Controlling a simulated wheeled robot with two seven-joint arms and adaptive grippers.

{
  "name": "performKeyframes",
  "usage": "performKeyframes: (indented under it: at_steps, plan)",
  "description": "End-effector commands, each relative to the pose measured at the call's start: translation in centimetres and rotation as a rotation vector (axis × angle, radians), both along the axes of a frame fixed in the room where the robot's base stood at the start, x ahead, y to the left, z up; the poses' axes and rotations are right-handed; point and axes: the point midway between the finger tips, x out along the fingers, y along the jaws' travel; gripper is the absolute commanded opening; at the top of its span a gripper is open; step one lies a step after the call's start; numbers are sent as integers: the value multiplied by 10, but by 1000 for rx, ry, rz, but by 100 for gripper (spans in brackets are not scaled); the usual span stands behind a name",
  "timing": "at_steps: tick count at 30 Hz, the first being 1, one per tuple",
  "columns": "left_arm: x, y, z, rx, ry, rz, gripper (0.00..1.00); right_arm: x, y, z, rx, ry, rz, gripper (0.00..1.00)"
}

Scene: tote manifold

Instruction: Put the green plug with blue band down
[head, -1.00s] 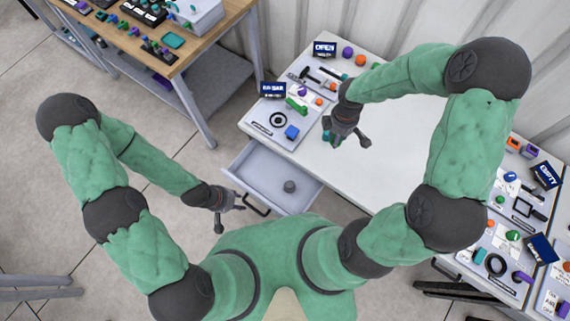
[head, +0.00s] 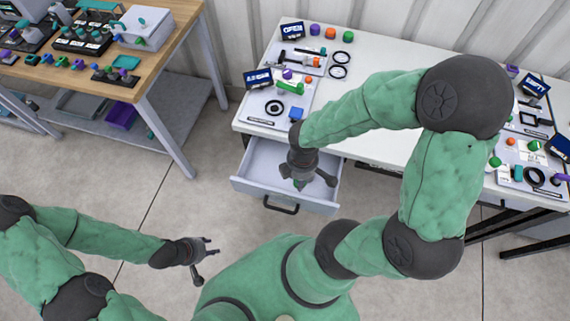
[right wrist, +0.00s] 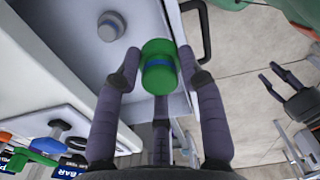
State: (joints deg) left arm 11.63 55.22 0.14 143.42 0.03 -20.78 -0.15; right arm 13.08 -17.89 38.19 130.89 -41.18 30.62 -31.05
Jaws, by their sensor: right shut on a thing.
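The green plug with a blue band (right wrist: 158,68) is held between the fingers of my right gripper in the right wrist view. In the head view a bit of its green (head: 299,185) shows below that gripper. My right gripper (head: 307,182) is shut on the plug and hangs over the open drawer (head: 250,181). Whether the plug touches the drawer floor I cannot tell. My left gripper (head: 208,260) is open and empty over the floor, left of the drawer.
A grey cylinder (right wrist: 112,24) lies in the drawer. The drawer has a dark handle (head: 281,208) at its front. The white table (head: 375,62) above carries panels, signs and small parts at both ends. A wooden table (head: 165,50) stands at the left.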

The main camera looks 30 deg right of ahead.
Motion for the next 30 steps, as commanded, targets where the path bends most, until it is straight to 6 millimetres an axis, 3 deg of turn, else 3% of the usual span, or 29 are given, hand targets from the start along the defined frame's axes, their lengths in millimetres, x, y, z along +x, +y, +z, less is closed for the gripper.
performKeyframes:
  at_steps: [5,15,18,24,30]
  plan:
    - [0,0,-10,0,0,-1,40,19,1,-12,0,0,0,7]
    - [0,0,-34,0,0,-1,40,90,1,-45,1,1,1,7]
    - [0,0,-44,0,0,0,40,104,1,-64,1,3,0,7]
    - [0,0,-55,0,0,0,40,125,1,-87,1,1,-1,7]
    - [0,0,-58,0,0,0,40,132,0,-94,0,0,-1,7]
